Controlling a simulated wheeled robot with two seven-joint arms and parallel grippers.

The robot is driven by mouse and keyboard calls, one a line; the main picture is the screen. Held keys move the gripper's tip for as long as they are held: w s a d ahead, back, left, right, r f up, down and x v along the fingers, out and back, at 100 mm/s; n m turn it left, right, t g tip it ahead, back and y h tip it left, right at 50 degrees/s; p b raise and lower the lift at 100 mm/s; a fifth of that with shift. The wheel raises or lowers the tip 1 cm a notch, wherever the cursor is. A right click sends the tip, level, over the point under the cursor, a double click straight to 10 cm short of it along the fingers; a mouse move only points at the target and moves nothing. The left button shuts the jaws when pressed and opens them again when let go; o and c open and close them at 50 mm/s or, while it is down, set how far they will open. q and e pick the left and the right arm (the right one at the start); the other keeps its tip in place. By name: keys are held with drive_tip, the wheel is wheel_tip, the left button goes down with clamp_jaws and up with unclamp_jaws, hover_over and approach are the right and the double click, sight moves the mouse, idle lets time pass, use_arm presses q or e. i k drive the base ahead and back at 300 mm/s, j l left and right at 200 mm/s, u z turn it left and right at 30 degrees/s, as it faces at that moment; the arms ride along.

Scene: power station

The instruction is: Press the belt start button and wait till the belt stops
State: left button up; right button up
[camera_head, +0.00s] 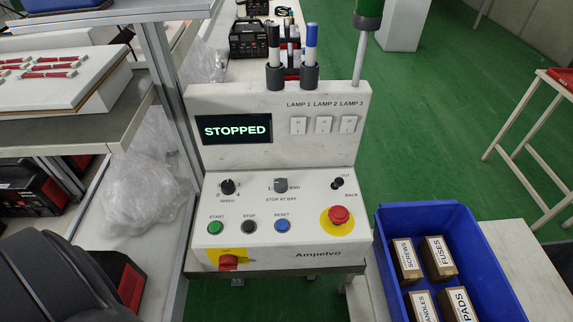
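The control panel (320,254), a pale sloped box marked Ampelvo, stands in the middle of the view. Its green START button (215,227) is at the lower left of the panel face, with nothing touching it. The black STOP button (248,227) and the blue RESET button (282,225) sit to its right. The display (232,129) on the upright part reads STOPPED in light letters. No belt can be clearly made out. Neither of my grippers shows.
A red emergency stop (339,215) on a yellow disc is at the panel's right. Speed knob (228,187), bay selector (281,185) and red switch (228,262) are nearby. A blue crate (388,242) with labelled boxes stands at right. Space before the START button looks clear.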

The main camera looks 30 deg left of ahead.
sight(215, 227)
drive_tip(key=j+u, duration=0.2)
drive_tip(key=u, duration=1.45)
